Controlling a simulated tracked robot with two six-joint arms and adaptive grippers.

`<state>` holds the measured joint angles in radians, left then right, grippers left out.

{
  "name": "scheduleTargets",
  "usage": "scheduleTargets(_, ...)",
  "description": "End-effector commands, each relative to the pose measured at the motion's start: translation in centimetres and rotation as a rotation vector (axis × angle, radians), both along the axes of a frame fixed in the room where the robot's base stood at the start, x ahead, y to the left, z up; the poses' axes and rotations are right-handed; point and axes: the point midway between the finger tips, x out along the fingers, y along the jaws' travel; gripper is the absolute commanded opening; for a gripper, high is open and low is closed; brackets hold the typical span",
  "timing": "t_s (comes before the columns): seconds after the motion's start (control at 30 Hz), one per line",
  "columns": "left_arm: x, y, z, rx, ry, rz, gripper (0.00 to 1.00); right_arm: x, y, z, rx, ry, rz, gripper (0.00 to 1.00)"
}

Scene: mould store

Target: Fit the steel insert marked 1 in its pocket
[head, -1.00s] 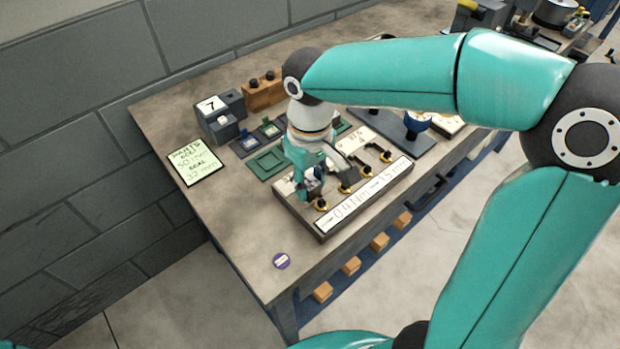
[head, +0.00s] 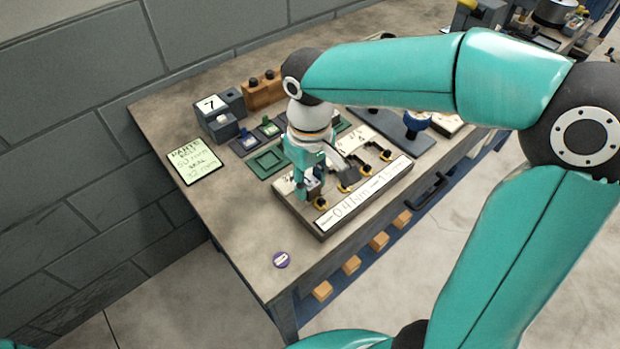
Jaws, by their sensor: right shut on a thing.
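My right gripper (head: 312,190) points down over the near left end of the flat grey board (head: 316,234). It is shut on a small part that its fingers mostly hide. I cannot tell whether this part is the steel insert marked 1, nor whether it touches the board. The board carries a row of black and yellow round-ended pieces (head: 365,171) and a long white label strip (head: 350,208). Pockets under the gripper are hidden, and the small numbers on the board are too blurred to read surely. My left gripper is out of view.
A green frame (head: 262,171) lies behind the board, with small holders (head: 244,146) beyond it. A grey block marked 7 (head: 222,130) and a wooden block (head: 263,95) stand at the back.

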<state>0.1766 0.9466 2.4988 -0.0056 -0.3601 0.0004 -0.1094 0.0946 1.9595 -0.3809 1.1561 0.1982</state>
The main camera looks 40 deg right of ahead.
Motion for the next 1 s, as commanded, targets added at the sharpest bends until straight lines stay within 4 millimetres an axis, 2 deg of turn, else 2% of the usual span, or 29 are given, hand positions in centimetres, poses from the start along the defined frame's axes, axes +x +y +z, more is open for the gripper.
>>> scheduleTargets(1.0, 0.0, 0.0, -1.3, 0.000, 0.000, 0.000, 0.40, 0.0, 0.0, -1.6, 0.000, -0.001, 0.000, 0.00)
